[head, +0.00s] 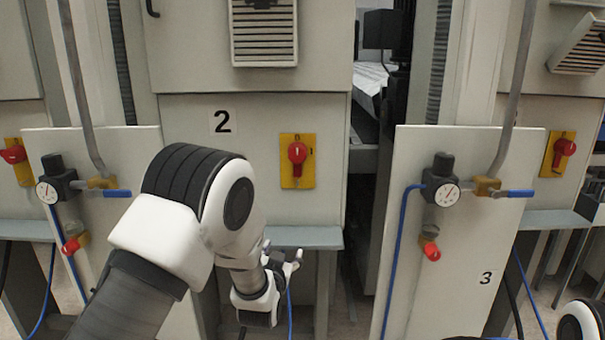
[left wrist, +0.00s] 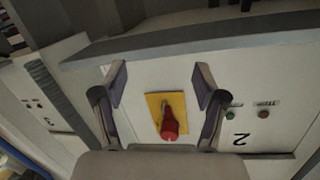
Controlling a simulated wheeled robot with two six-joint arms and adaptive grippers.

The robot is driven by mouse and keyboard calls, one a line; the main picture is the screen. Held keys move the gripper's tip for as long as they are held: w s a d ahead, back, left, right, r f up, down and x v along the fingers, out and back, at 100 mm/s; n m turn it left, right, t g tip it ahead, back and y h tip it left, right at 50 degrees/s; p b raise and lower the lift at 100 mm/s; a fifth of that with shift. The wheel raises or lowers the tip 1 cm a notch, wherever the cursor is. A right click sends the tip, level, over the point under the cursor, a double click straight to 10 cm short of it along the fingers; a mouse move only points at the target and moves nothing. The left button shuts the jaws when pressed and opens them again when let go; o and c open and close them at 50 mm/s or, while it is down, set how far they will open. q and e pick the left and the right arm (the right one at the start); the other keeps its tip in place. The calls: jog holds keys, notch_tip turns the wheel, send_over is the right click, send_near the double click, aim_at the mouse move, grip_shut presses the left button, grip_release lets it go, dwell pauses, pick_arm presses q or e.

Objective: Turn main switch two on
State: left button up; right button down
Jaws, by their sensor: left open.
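Main switch two is a red rotary knob (head: 297,152) on a yellow plate (head: 285,175), on the grey cabinet panel marked 2 (head: 222,121). Its handle looks roughly upright, with small marks at the plate's top and right. My left gripper (head: 284,262) is below the switch in the head view, apart from it. In the left wrist view the red knob (left wrist: 169,124) and yellow plate (left wrist: 157,101) show between the spread, empty fingers of that gripper (left wrist: 161,72). My right gripper is out of view; only a piece of my right arm shows at the lower right.
A grey ledge (head: 310,238) juts out below the switch panel. White side panels carry gauges (head: 440,184), blue-handled valves (head: 520,193) and a blue hose (head: 394,250). Similar red switches on yellow plates sit at far left (head: 15,153) and right (head: 564,148).

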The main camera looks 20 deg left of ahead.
pick_arm(q)
jog(key=w+d+r+t+b, duration=0.1)
jog(key=w+r+t+b, duration=0.15)
jog(key=r, duration=0.65)
jog(key=t+y, duration=0.2)
jog(key=t, duration=0.1)
send_near(297, 158)
jog(key=w, duration=0.3)
jog(key=x, duration=0.3)
jog(key=p+x, duration=0.1)
jog(key=x, duration=0.1)
jog(key=r+p+x, duration=0.1)
jog(key=x, duration=0.2)
jog(key=shift+a+r, duration=0.15)
jog(key=shift+a, duration=0.15)
jog(key=c, duration=1.1)
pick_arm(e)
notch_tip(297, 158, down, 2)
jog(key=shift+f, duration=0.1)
